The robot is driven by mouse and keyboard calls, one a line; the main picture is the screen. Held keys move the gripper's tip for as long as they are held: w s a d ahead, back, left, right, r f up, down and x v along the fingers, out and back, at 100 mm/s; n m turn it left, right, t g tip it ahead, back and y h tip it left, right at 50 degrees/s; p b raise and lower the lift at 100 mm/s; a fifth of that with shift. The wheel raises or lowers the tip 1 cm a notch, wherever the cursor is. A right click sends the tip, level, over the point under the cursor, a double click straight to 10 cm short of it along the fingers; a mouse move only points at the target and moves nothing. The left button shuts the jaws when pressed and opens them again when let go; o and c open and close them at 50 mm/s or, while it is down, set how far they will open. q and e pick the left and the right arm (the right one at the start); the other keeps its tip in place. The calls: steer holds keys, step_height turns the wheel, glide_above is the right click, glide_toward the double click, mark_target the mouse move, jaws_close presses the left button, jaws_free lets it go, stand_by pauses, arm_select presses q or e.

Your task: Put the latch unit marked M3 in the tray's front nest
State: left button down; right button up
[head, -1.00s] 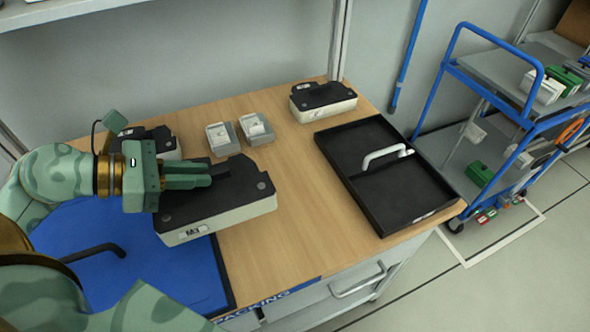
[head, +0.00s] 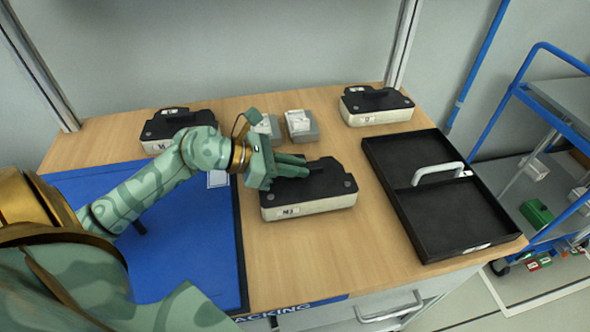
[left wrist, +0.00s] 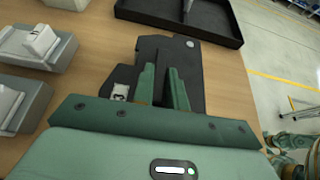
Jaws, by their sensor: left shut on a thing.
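The latch unit marked M3 (head: 325,194), with a black top and pale base, is over the bare wood right of the blue mat. My left gripper (head: 300,167) is shut on its raised black grip. The left wrist view shows the gripper fingers (left wrist: 165,82) on either side of that grip, with the unit's dark top (left wrist: 188,58) beyond. Any gap between unit and bench is hard to tell. The black tray (head: 384,208) lies to the right, apart from the unit. Its front and rear nests look empty, with a pale handle between them. My right gripper is out of view.
Other latch units stand at back left (head: 160,146) and back right (head: 375,117). Grey boxes with white items (head: 301,134) sit behind the held unit. A blue mat (head: 190,240) covers the left bench. Bare wood lies between unit and tray. A blue-framed cart (head: 520,90) stands right.

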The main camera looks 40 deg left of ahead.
arm_select(q)
steer(key=shift+f, duration=0.4)
steer(key=shift+r, duration=0.1)
steer(key=c, duration=1.8)
jaws_free()
steer(key=shift+f, duration=0.2)
steer(key=o, duration=0.4)
steer(key=shift+r, duration=0.1)
